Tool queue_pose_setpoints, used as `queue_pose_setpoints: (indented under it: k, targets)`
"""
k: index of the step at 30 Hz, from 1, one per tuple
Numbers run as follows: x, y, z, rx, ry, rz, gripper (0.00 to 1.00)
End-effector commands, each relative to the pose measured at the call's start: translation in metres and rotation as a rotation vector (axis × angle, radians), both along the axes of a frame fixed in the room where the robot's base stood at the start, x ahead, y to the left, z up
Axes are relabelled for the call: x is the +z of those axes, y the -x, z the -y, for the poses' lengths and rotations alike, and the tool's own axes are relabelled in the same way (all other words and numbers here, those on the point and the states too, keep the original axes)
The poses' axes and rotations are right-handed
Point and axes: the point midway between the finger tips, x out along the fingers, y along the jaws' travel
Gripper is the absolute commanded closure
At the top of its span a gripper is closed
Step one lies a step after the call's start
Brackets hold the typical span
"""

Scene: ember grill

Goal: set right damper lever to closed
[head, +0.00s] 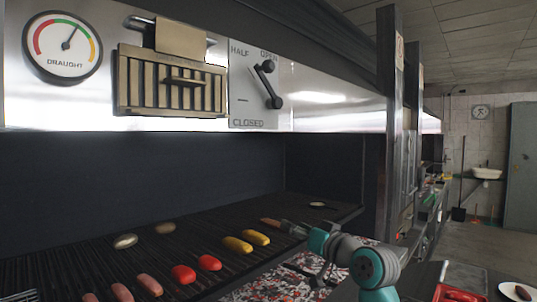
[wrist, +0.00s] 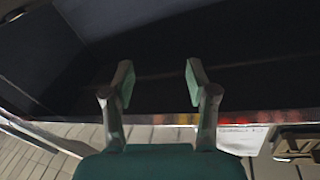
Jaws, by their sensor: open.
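The damper plate (head: 243,85) is on the steel hood in the head view, marked HALF, OPEN and CLOSED. Its black lever (head: 269,84) slants steeply, with its upper end close under OPEN and its lower end at the plate's right side, above CLOSED. My gripper (head: 284,226) is low over the right part of the grill, well below the lever and apart from it. In the wrist view my gripper (wrist: 160,78) has its two fingers spread with nothing between them. Part of the plate (wrist: 240,137) shows upside down at the lower right there; the lever is not clear.
Left of the plate are a slatted vent (head: 172,82) and a draught gauge (head: 63,47). Sausages, red and yellow pieces lie on the dark grill (head: 220,225). A metal post (head: 390,130) stands to the right. The space in front of the hood panel looks clear.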

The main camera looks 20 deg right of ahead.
Motion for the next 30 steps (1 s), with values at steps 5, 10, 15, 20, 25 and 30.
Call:
queue_pose_setpoints:
  k: [5,10,15,20,25,30]
  targets:
    - [0.087,0.001,0.001,0.051,0.042,0.034,0.42]
    - [0.165,0.013,0.0,0.1,0.091,0.059,0.42]
    - [0.242,0.036,-0.005,0.144,0.152,0.081,0.42]
    - [0.31,0.067,-0.012,0.182,0.217,0.102,0.42]
    - [0.363,0.099,-0.02,0.21,0.279,0.113,0.42]
    - [0.387,0.116,-0.024,0.222,0.312,0.117,0.42]
